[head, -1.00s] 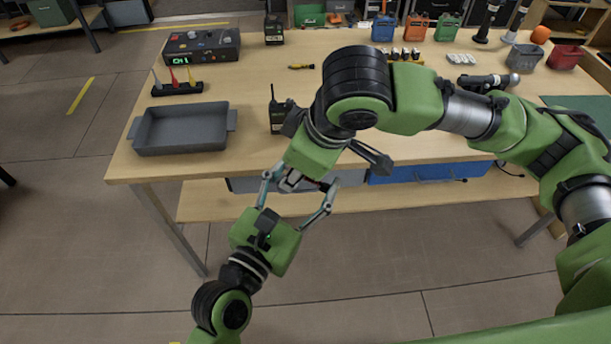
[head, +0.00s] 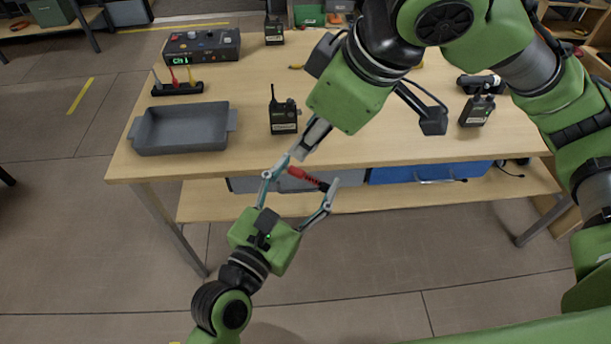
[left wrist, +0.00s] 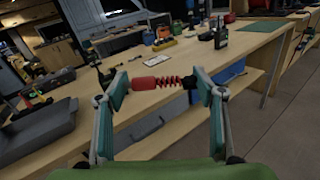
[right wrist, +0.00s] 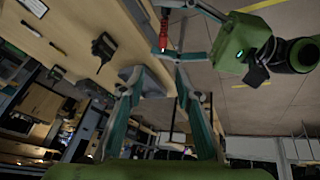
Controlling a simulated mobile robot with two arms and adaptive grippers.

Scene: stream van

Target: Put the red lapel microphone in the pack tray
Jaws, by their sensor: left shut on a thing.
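The red lapel microphone (head: 306,178) is held end to end between the fingertips of my left gripper (head: 298,181), in front of the table's near edge. In the left wrist view the microphone (left wrist: 160,83) lies crosswise, with a ribbed right half. My right gripper (head: 368,140) is open and empty, just above and right of it, with one finger close to the left gripper. The microphone also shows in the right wrist view (right wrist: 164,32), beyond my right fingers. The grey pack tray (head: 228,122) is empty on the table's left front corner.
A black transmitter (head: 283,120) stands right of the tray, and another (head: 477,110) farther right. A black holder with coloured plugs (head: 178,88) and a control box (head: 203,44) are behind the tray.

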